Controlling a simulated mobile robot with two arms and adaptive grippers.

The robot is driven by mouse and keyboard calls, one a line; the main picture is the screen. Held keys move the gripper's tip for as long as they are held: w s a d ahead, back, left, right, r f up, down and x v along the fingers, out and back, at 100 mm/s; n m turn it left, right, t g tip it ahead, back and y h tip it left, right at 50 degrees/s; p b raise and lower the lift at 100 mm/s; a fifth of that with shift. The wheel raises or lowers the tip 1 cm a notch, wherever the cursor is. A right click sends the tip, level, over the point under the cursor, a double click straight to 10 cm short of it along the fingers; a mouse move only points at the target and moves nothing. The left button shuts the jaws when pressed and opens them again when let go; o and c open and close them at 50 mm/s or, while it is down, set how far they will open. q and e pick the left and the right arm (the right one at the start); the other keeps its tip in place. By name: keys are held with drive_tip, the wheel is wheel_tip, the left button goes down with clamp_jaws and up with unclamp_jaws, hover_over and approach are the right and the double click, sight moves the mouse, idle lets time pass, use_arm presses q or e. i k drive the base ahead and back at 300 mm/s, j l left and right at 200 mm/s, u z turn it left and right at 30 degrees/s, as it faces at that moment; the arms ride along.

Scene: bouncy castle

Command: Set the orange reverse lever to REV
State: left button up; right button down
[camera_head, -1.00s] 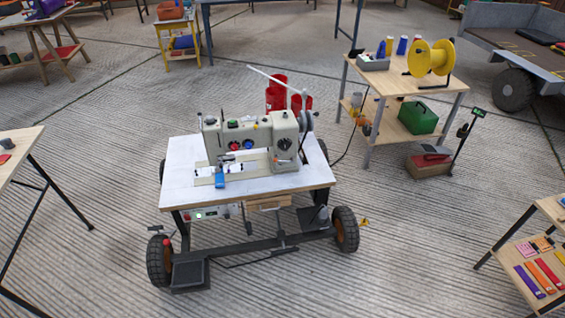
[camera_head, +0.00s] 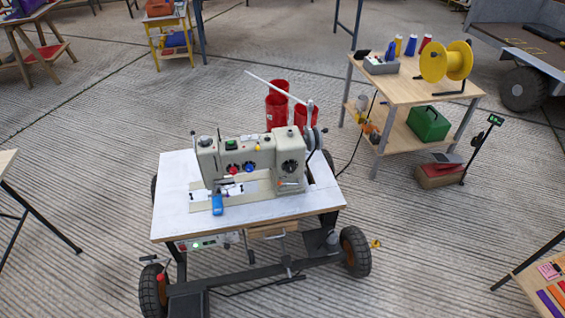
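A grey-beige industrial sewing machine (camera_head: 250,163) stands on a white-topped wheeled table (camera_head: 172,213) in the middle of the view. Neither of my grippers is in view.
A wooden table (camera_head: 400,88) with a yellow reel (camera_head: 445,62) and a green box (camera_head: 428,124) stands at the back right. Red canisters (camera_head: 277,105) stand behind the machine. The table's wheels (camera_head: 354,251) stick out at the front. The floor in front and to the left is largely clear.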

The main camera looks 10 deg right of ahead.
sight(280, 182)
drive_tip(key=i, duration=0.85)
